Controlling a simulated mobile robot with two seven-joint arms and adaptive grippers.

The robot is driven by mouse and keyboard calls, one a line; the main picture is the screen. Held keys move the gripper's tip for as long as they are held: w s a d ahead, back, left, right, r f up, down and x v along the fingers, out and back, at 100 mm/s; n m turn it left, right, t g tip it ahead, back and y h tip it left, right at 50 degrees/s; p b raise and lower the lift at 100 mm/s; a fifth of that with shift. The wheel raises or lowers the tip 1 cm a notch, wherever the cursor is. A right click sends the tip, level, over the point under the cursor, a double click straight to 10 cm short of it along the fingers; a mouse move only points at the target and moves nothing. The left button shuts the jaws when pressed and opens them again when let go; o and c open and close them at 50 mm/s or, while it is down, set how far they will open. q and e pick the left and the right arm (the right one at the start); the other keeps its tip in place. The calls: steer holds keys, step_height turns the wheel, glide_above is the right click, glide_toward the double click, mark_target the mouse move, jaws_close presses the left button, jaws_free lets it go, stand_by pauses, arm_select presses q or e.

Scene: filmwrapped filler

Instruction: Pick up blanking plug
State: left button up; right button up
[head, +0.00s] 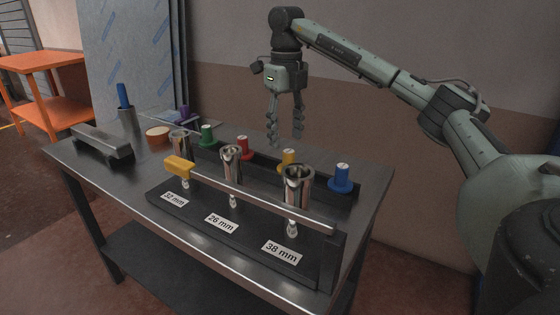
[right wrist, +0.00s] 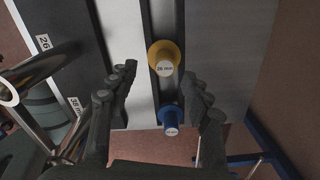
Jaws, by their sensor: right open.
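Several coloured plugs stand in a black rail along the back of the table: a green plug (head: 207,134), a red plug (head: 243,147), a yellow plug (head: 289,160) and a blue plug (head: 341,178). My right gripper (head: 285,133) is open and empty, pointing down above the rail near the yellow plug. In the right wrist view, the yellow plug (right wrist: 164,57), labelled 26 mm, lies just beyond and between the fingertips (right wrist: 160,82). The blue plug (right wrist: 171,119) shows between the fingers. My left gripper is out of view.

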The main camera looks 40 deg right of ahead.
mark_target(288, 151)
steer(key=f, duration=0.6)
steer(key=shift+s+d+f, duration=0.1)
steer(key=shift+d+f, duration=0.1)
steer(key=shift+d, duration=0.2)
steer(key=shift+c, duration=0.2)
jaws_close()
